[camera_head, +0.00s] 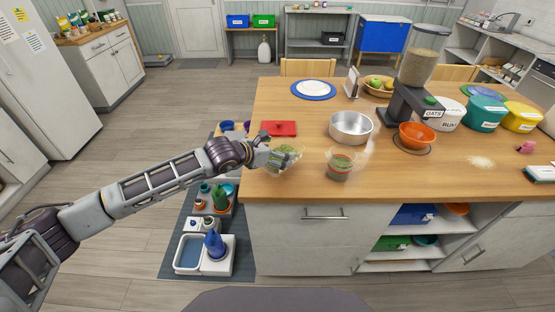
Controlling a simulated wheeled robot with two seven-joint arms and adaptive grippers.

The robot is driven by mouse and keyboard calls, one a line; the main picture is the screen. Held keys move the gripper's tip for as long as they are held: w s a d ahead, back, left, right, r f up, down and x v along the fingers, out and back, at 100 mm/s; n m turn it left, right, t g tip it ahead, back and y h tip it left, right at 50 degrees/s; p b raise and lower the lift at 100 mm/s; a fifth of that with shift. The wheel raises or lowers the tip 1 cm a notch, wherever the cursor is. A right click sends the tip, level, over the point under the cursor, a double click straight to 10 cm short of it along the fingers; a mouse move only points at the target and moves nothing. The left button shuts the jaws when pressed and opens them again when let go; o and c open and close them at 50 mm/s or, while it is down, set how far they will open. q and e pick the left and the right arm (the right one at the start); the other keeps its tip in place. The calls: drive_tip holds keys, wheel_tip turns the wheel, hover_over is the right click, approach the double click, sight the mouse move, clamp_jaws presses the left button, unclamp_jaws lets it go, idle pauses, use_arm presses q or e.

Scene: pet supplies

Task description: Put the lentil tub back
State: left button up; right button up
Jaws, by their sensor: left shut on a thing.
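My left gripper (268,156) reaches in from the left over the table's front left corner. It is shut on a clear tub (287,152) with green contents, likely the lentil tub, though I can read no label on it. The gripper is at the tub's left side. I cannot tell whether the tub's base touches the table. A second clear container (340,166), with green contents and a reddish band, stands on the table to the right, apart from the held tub. My right gripper is not in view.
On the wooden table (440,180) are a red flat box (279,128), a metal pan (351,127), an orange bowl (417,135) under a grain dispenser (418,72), and teal (484,113) and yellow (522,117) tubs at right. Open shelves (447,222) sit below.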

sight(277, 159)
use_arm(q)
drive_tip(key=shift+f, duration=1.7)
drive_tip(key=shift+f, duration=0.2)
drive_tip(key=o, duration=0.8)
drive_tip(key=shift+r, duration=0.15)
